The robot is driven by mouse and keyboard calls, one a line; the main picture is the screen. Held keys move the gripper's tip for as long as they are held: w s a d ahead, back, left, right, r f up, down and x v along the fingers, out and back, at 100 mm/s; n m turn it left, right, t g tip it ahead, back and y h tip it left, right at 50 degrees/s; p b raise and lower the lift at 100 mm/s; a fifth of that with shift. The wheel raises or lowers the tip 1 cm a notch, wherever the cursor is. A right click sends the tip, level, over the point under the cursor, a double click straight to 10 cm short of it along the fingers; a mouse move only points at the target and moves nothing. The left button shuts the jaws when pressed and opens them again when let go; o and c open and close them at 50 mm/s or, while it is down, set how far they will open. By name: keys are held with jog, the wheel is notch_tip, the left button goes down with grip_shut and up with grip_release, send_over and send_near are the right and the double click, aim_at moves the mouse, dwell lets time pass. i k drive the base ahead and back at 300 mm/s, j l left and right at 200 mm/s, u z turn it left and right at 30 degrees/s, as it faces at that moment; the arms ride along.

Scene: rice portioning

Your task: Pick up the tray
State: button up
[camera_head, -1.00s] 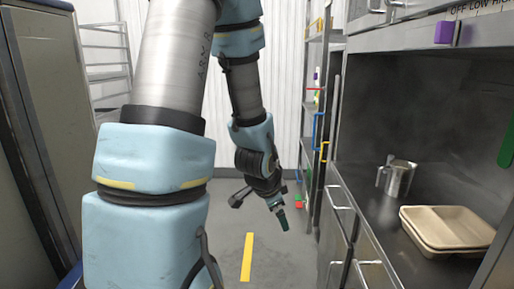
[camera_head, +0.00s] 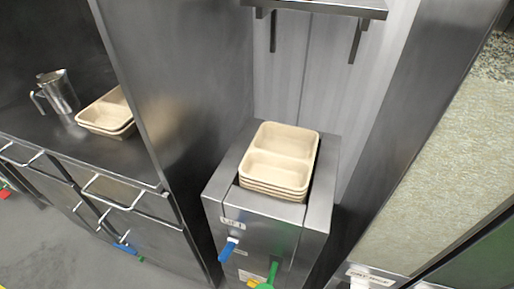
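A stack of beige two-compartment trays (camera_head: 280,158) sits in the top opening of a steel dispenser (camera_head: 222,184) in the middle of the view. The top tray looks empty. Another small stack of beige trays (camera_head: 107,110) rests on the steel counter at the left. My gripper is not in this view, so its opening and what it holds cannot be seen.
A steel jug (camera_head: 57,92) stands on the counter (camera_head: 60,140) at the left. A tall steel panel (camera_head: 180,70) separates counter and dispenser. A shelf (camera_head: 320,8) hangs above the dispenser. A grainy, pale mass (camera_head: 430,160) shows behind a steel frame at the right.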

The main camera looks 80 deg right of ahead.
aim_at(282, 155)
jog(key=k+j+z, duration=0.4)
jog(key=k+z, duration=0.2)
jog(key=k, duration=0.2)
